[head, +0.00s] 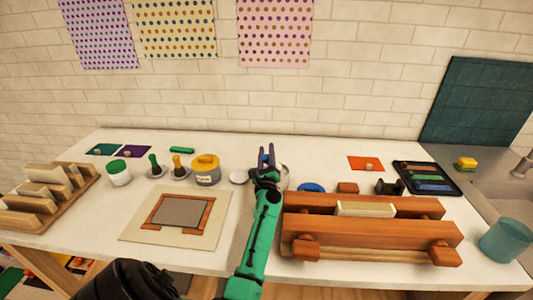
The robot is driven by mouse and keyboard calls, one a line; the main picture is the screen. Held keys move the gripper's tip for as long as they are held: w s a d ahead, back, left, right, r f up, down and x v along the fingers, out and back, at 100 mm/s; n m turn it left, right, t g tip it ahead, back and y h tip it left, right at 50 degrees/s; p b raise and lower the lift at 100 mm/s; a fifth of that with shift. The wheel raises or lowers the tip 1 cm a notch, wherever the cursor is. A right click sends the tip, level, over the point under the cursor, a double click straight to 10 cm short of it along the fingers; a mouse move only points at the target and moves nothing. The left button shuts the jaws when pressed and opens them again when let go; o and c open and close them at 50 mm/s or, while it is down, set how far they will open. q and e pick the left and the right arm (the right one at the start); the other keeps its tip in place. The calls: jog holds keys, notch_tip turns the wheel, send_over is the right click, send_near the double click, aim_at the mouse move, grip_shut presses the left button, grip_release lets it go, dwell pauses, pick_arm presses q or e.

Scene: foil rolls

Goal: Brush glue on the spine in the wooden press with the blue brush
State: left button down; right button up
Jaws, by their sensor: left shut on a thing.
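The wooden press (372,232) stands on the right half of the worktop, with a cream spine (365,209) showing between its two wooden beams. My left gripper (266,158) is at the middle of the worktop, behind and to the left of the press. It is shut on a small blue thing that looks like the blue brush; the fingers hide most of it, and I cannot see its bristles. A pale round pot (282,171) is partly hidden just behind the gripper. My right gripper is out of view.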

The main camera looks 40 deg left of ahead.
pick_arm(q)
jog(key=shift+f, duration=0.1)
dwell(0.5)
notch_tip(320, 180, up, 7)
jog(key=p, duration=0.6)
dwell(0.6)
